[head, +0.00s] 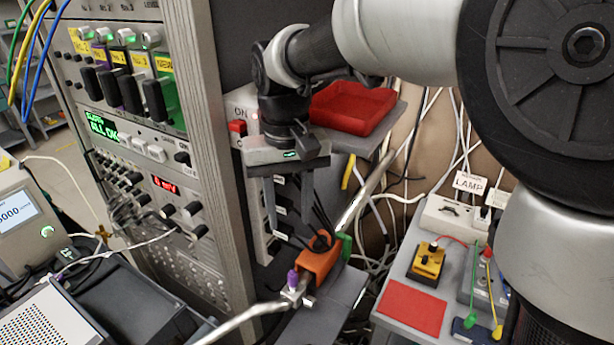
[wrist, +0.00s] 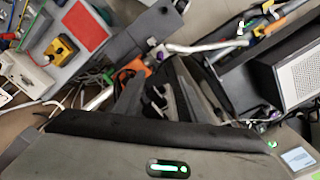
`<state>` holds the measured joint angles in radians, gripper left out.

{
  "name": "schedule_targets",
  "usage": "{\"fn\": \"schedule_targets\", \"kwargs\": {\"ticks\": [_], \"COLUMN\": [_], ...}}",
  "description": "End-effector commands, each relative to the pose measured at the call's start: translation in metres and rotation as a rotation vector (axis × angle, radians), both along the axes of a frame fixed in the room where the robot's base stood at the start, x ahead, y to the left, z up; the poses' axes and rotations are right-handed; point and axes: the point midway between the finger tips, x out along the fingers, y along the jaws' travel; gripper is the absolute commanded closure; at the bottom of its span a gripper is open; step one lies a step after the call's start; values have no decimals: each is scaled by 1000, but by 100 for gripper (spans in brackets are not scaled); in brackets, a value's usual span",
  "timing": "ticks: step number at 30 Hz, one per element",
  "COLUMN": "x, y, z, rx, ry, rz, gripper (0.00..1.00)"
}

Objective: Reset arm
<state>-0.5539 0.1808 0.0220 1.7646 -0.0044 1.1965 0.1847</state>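My gripper (head: 289,222) hangs from my arm in front of the instrument rack, with its two fingers pointing down and apart. I see nothing held between them. It is above and left of an orange block (head: 320,258) that sits on a metal rod, with black cables close by. In the wrist view my gripper (wrist: 160,98) shows dark fingers spread apart, and the orange block (wrist: 130,70) lies beyond them. Whether a finger touches the cables I cannot tell.
The rack (head: 170,180) with knobs and displays stands close on the left. A red tray (head: 352,108) sits on a shelf behind my gripper. A grey table with a red pad (head: 412,307) and a yellow box (head: 427,262) is at right. Loose cables hang behind.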

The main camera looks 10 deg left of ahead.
Motion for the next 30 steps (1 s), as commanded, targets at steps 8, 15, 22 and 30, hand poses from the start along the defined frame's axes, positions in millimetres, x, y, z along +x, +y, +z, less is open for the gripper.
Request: {"fn": "schedule_targets", "kwargs": {"ticks": [8, 15, 22, 30], "x": [-2, -36, -91, -118], "y": [-22, -131, -210, -238], "z": [16, 69, 82, 76], "rx": [17, 83, 103, 97], "ry": [-31, -206, -393, -485], "rz": [-30, -183, -323, -385], "gripper": [62, 62, 62, 62]}}
